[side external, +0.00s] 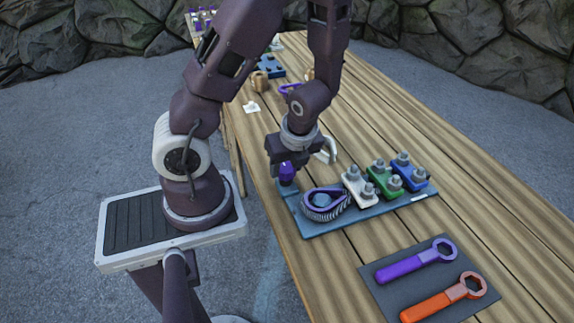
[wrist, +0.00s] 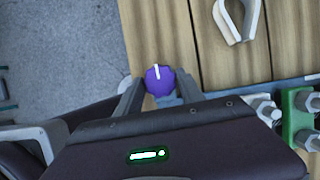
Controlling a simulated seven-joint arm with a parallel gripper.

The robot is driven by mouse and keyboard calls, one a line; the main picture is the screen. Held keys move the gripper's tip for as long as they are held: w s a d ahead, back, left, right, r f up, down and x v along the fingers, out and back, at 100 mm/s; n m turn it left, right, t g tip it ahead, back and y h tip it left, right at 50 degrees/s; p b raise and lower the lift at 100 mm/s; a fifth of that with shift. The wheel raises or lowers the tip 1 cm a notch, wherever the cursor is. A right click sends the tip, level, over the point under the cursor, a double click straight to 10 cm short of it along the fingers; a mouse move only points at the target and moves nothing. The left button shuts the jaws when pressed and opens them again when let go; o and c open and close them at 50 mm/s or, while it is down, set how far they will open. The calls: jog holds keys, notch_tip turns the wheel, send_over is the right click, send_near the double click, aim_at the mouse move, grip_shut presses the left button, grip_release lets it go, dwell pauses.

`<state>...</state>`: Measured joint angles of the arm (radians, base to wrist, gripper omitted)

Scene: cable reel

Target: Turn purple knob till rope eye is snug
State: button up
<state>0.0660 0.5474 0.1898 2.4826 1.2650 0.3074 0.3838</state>
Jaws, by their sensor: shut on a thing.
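The purple knob (side external: 287,172) stands at the left end of a blue-grey base board (side external: 330,226) on the table. My gripper (side external: 284,168) is above it, pointing down, with its fingers around the knob. In the wrist view the knob (wrist: 160,80) shows a white pointer line aimed nearly straight up, and it sits between my two fingers (wrist: 160,92). The purple rope eye (side external: 325,203) lies around a blue piece on the board, beside the knob. I cannot tell how tight it is. The wrist view does not show the eye; my gripper body covers that area.
White, green and blue clamps (side external: 384,178) with metal nuts stand on the board right of the eye. A dark mat (side external: 385,290) holds a purple wrench (side external: 416,261) and an orange wrench (side external: 443,297). A pale hook-shaped piece (wrist: 236,20) is beyond the knob. The table's near edge is close.

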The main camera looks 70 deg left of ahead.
jog(key=shift+m, duration=0.3)
dwell(0.4)
jog(key=o, duration=1.4)
jog(key=shift+c, duration=0.2)
jog(key=v, duration=0.7)
jog(key=shift+d+r, duration=0.1)
jog(key=shift+r, duration=0.05)
jog(key=s+d+r+n+t+h, duration=0.2)
jog(key=d+r+n, duration=0.3)
jog(key=r+n, duration=0.3)
jog(key=s+d+r+n+t+h, duration=0.2)
jog(key=s+d+r+n+t, duration=0.1)
jog(key=d+r+n, duration=0.3)
notch_tip(320, 180, up, 2)
jog(key=s+n, duration=0.1)
jog(key=n, duration=0.3)
jog(key=shift+t, duration=0.4)
